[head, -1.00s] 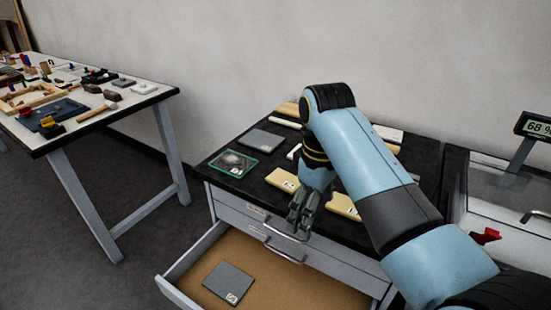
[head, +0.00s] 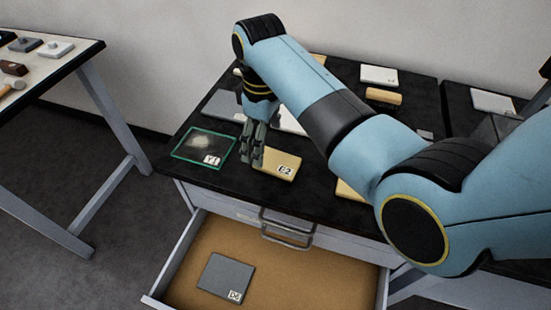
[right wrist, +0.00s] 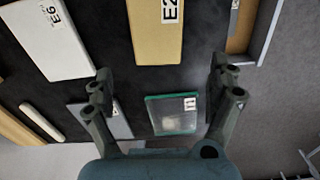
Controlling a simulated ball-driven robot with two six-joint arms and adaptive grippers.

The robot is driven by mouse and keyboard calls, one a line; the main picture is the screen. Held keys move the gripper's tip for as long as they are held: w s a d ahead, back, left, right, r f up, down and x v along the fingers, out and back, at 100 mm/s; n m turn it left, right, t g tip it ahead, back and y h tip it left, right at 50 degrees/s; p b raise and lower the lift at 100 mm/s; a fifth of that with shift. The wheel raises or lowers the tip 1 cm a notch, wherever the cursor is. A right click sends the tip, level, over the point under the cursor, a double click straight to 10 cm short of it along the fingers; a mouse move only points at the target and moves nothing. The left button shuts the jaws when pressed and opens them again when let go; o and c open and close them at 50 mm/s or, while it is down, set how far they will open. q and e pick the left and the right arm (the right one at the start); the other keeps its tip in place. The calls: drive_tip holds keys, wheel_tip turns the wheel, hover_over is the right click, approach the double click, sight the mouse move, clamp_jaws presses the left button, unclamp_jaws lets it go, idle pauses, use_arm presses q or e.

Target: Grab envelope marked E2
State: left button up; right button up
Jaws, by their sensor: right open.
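The envelope marked E2 (head: 281,167) is tan and lies flat on the black counter top near its front edge, its label facing up. Its left end is partly hidden by my right gripper (head: 253,148), which points down there. In the right wrist view, E2 (right wrist: 157,36) lies beyond the fingertips of my open, empty right gripper (right wrist: 159,72). I cannot tell whether the fingers touch it in the head view. My left gripper is not in view.
A white piece marked E6 (right wrist: 48,40) shows in the right wrist view. Below, an open drawer (head: 310,264) holds a grey piece (head: 226,274). A second table (head: 52,75) stands at left.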

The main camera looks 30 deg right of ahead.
sight(267, 158)
drive_tip(key=shift+w+f, duration=0.1)
drive_tip(key=shift+f, duration=0.3)
drive_tip(key=f, duration=0.4)
drive_tip(key=shift+d+f, duration=0.25)
drive_tip(key=shift+f, duration=0.25)
drive_tip(key=shift+c, duration=1.8)
drive_tip(key=c, duration=0.5)
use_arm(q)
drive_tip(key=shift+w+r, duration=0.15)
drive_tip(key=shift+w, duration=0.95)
use_arm(e)
drive_tip(key=shift+c, duration=1)
